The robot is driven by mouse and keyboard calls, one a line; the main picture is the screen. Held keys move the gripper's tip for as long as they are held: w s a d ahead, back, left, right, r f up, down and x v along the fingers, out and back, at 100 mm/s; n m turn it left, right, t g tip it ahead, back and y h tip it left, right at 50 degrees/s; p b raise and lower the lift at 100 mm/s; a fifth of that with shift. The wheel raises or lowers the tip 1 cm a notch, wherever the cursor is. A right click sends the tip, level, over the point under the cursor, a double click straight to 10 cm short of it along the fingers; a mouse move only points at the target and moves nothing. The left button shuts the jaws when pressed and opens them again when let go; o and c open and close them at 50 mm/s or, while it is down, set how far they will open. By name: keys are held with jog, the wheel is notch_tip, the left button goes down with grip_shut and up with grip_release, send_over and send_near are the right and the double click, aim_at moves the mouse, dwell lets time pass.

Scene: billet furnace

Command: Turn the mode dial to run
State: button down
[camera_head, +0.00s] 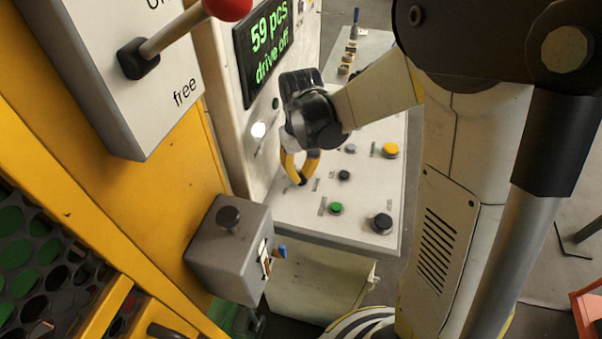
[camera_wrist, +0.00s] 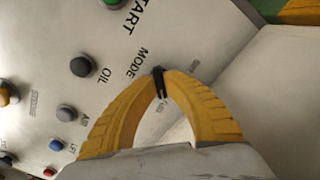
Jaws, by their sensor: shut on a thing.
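The mode dial (camera_wrist: 158,82) is a small black knob on the pale control panel, beside the printed word MODE in the wrist view. My gripper (camera_wrist: 161,78) has its two yellow fingers closed on the dial, with the tips meeting around it. In the head view my gripper (camera_head: 299,180) reaches down to the left part of the sloped panel (camera_head: 300,218), and the dial is hidden there. Small lettering by the dial is partly covered by a finger, so its setting cannot be read.
A green button (camera_head: 337,209), a black knob (camera_head: 381,223) and a yellow button (camera_head: 389,150) stand on the panel nearby. A display (camera_head: 265,42) reads "59 pcs drive off". A grey box (camera_head: 229,249) and a red-knobbed lever (camera_head: 170,37) are at left.

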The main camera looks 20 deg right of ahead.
aim_at(301, 175)
dwell(0.3)
jog(key=c, duration=1.5)
grip_release()
notch_tip(301, 175, up, 12)
jog(key=shift+r, duration=0.1)
jog(key=s+t, duration=0.2)
jog(key=s, duration=0.2)
jog(key=s+m+t, duration=0.1)
jog(key=s+t, duration=0.1)
jog(key=s, duration=0.2)
jog(key=s+r+t, duration=0.1)
jog(key=s+t, duration=0.2)
jog(key=s, duration=0.1)
jog(key=shift+s+d+m+b, duration=0.15)
jog(key=shift+s+m+b, duration=0.15)
jog(key=shift+s, duration=0.1)
